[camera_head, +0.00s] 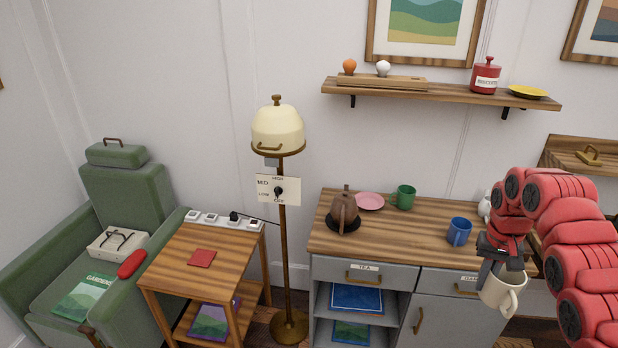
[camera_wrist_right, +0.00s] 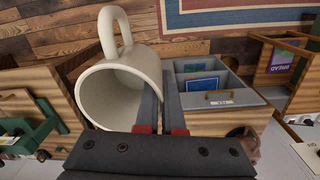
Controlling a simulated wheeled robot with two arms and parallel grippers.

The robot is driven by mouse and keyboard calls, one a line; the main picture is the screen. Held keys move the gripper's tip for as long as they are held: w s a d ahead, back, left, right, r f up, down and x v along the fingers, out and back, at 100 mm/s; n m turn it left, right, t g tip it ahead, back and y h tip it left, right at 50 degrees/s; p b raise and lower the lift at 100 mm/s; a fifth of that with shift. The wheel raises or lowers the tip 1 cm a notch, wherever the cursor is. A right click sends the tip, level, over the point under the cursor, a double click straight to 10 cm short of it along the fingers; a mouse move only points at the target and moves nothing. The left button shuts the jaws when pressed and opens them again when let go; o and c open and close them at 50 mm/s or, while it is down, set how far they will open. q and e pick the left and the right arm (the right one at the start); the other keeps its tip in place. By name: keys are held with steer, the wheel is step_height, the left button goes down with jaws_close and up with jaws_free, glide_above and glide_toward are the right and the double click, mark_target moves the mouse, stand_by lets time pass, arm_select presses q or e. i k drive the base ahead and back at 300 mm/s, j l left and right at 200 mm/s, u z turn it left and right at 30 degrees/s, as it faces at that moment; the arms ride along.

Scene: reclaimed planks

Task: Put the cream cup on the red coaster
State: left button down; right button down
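The cream cup (camera_head: 500,291) is held in my right gripper (camera_head: 496,266), in front of the right end of the cabinet. In the right wrist view the cup (camera_wrist_right: 121,80) is large, its open mouth towards the camera, and the gripper's fingers (camera_wrist_right: 164,115) are shut on its wall. The red coaster (camera_head: 202,258) lies flat and bare on the small wooden side table (camera_head: 183,285) at the left, far from the cup. My left gripper is not in view.
A floor lamp (camera_head: 283,230) stands between the side table and the cabinet (camera_head: 330,241). A green armchair (camera_head: 130,205) stands left. Switches line the side table's back edge.

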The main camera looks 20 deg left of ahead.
mark_target(206, 258)
steer(key=j+u, duration=0.1)
steer(key=u, duration=0.3)
steer(key=i+u, duration=0.15)
steer(key=u, duration=0.25)
steer(key=i+j+u, duration=0.1)
steer(key=u, duration=0.65)
steer(key=i+l, duration=0.1)
steer(key=i, duration=0.35)
steer(key=i+l, duration=0.1)
steer(key=i, duration=0.4)
steer(key=i+l, duration=0.1)
steer(key=i, duration=0.35)
